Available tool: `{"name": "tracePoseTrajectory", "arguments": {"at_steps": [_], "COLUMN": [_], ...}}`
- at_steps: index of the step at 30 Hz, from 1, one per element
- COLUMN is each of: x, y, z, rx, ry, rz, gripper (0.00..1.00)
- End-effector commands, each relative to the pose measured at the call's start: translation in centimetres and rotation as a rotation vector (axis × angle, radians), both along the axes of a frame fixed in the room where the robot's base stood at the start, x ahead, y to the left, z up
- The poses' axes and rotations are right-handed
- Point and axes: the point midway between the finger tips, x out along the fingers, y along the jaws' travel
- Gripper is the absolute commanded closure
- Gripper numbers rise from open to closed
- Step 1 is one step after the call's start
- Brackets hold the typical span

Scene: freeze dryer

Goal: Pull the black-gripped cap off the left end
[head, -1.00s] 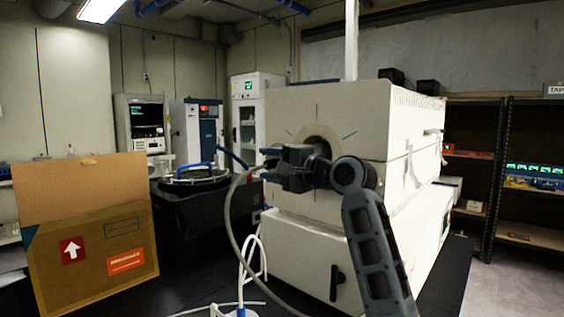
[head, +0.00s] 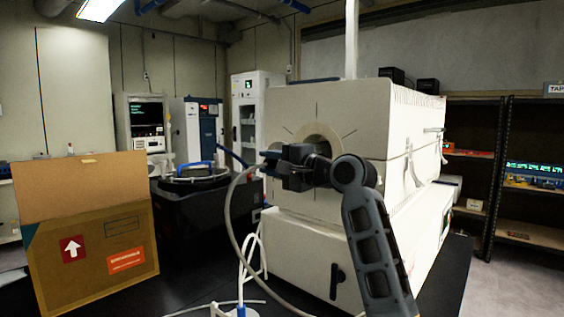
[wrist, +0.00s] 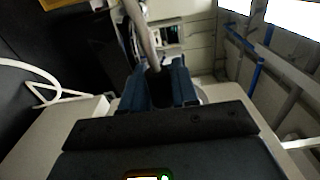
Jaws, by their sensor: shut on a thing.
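The white box-shaped furnace (head: 300,104) has a round opening (head: 318,138) in its left end face, with radial marks around it. My gripper (head: 272,163) is in front of this opening, pointing left, away from the face. In the wrist view my gripper's dark blue fingers (wrist: 160,88) are shut on the black grip of the cap (wrist: 158,84). A grey hose (wrist: 143,32) runs from the black grip, and it also shows in the head view (head: 231,214).
A cardboard box (head: 90,240) stands at the left on the black bench. A white looped frame (head: 246,268) stands in front of the furnace, near the hanging hose. Dark shelves (head: 497,180) stand at the right.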

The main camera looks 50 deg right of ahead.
Motion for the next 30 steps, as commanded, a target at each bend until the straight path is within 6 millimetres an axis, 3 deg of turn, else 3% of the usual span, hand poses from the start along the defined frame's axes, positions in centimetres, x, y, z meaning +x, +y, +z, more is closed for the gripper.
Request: {"name": "tracePoseTrajectory", "arguments": {"at_steps": [30], "x": [-0.2], "y": [6.2], "z": [0.2], "rx": [0.001], "ry": [0.0], "rz": [0.002], "gripper": [1.0]}}
